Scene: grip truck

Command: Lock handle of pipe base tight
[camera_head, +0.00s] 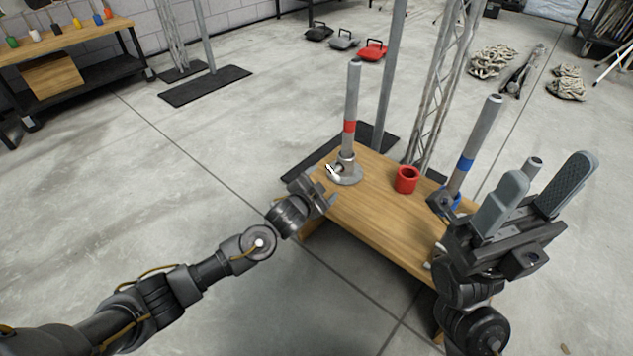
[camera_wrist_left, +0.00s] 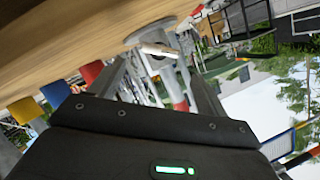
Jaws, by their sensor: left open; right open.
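A grey pipe with a red band (camera_head: 350,105) stands upright in a round metal pipe base (camera_head: 346,175) at the table's far left corner. The base's pale handle (camera_head: 333,172) sticks out at the left, towards my left gripper. My left gripper (camera_head: 322,190) is open and just short of the handle, apart from it as far as I can tell. In the left wrist view the handle (camera_wrist_left: 160,50) and base (camera_wrist_left: 148,32) show between and beyond the two fingers. My right gripper (camera_head: 535,192) is open and empty, raised over the table's right end.
The wooden table (camera_head: 375,217) also holds a red cup-shaped piece (camera_head: 406,180) and a pipe with a blue band (camera_head: 470,150). My right gripper partly hides another short pipe (camera_head: 535,164). A truss tower (camera_head: 437,85) stands behind.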

